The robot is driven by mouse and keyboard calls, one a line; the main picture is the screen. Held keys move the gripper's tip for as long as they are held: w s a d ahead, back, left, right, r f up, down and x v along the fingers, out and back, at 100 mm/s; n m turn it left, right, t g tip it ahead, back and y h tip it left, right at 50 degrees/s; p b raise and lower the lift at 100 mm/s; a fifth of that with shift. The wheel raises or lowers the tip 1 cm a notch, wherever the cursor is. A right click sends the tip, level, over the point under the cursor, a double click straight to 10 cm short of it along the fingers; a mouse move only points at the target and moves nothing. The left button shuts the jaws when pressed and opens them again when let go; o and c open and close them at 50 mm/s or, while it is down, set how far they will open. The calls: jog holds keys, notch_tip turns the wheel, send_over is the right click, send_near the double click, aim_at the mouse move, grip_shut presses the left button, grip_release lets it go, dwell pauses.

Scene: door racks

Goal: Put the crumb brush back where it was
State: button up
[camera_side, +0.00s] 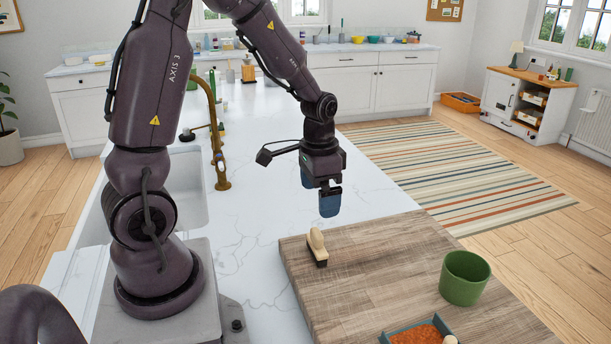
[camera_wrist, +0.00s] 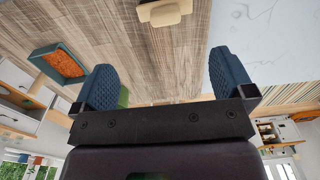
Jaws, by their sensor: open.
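The crumb brush (camera_side: 317,246) has a pale wooden handle and dark bristles. It stands on the wooden board (camera_side: 375,262), near its far left corner. In the wrist view the brush (camera_wrist: 165,13) is at the top edge, partly cut off. My gripper (camera_side: 319,192) hangs above the counter, higher than the brush and apart from it. Its blue fingers are spread with nothing between them; they also show in the wrist view (camera_wrist: 167,80).
A green cup (camera_side: 465,278) stands on the board's right side. A blue tray with orange bits (camera_side: 447,327) is at the board's front, with a pale round-ended object at its edge. A brass tap (camera_side: 221,165) and sink are left of my gripper. The counter around the brush is clear.

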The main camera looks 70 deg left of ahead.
jog(key=s+d+r+t, duration=0.2)
jog(key=s+d+r, duration=0.3)
jog(key=r, duration=0.3)
jog(key=s+d+r+t, duration=0.3)
jog(key=s+d+r, duration=0.1)
jog(key=d+r, duration=0.3)
jog(key=shift+s+d+r, duration=0.3)
jog(key=shift+s+r, duration=0.05)
jog(key=shift+r, duration=0.35)
